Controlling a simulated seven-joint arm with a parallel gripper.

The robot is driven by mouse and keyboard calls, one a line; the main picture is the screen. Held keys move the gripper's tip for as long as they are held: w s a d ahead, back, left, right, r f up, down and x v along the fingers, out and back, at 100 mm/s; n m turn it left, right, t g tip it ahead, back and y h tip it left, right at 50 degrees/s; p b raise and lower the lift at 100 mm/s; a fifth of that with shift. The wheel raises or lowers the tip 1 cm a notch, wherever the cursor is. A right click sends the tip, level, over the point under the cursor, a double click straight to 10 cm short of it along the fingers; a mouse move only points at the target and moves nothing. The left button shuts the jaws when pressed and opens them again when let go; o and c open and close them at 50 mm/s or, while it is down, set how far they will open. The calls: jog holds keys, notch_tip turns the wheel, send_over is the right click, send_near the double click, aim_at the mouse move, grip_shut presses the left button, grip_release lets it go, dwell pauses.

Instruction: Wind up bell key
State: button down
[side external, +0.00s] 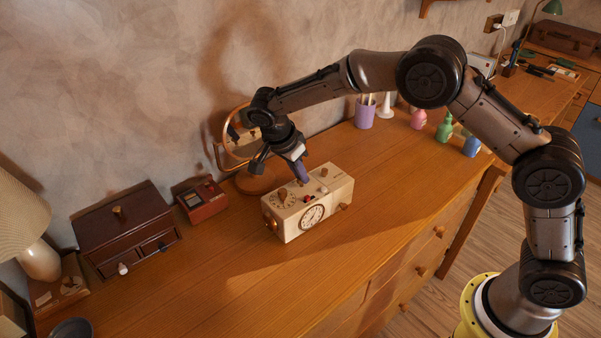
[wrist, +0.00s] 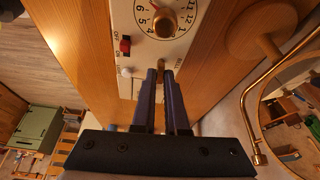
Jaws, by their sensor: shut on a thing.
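The cream clock box (side external: 336,208) stands on the wooden desk, with a round clock face (side external: 312,216) on its front and a numbered dial (side external: 283,198) on top. In the wrist view, the top panel shows the dial knob (wrist: 165,22), a red OFF/ON switch (wrist: 125,46) and a white button (wrist: 125,72). My gripper (side external: 302,178) points down at the top of the box. In the wrist view its two purple fingers (wrist: 160,74) are shut on the small brass bell key (wrist: 160,66) beside the BELL label. The fingers hide most of the key.
A round mirror (side external: 238,145) on a wooden base stands close behind the box. A small red box (side external: 202,201) and a dark drawer chest (side external: 128,230) stand to the left. A purple cup (side external: 365,113) and several bottles stand to the right. The desk front is clear.

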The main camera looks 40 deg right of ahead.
jog(key=m+g, duration=0.1)
jog(key=m, duration=0.1)
jog(key=m+g, duration=0.1)
jog(key=m, duration=0.4)
jog(key=shift+w+g+y, duration=0.3)
jog(key=shift+g+y, duration=0.1)
jog(key=m+g+y, duration=0.1)
jog(key=m, duration=0.3)
jog(key=shift+w+m, duration=0.1)
jog(key=shift+m, duration=0.3)
jog(key=shift+d+m+g+y, duration=0.15)
jog(key=shift+m+g+y, duration=0.35)
jog(key=shift+m, duration=0.9)
jog(key=shift+m+y, duration=0.3)
jog(key=shift+m, duration=0.1)
jog(key=c, duration=0.9)
grip_release()
jog(key=shift+c, duration=0.2)
jog(key=v, duration=0.7)
jog(key=shift+r, duration=0.25)
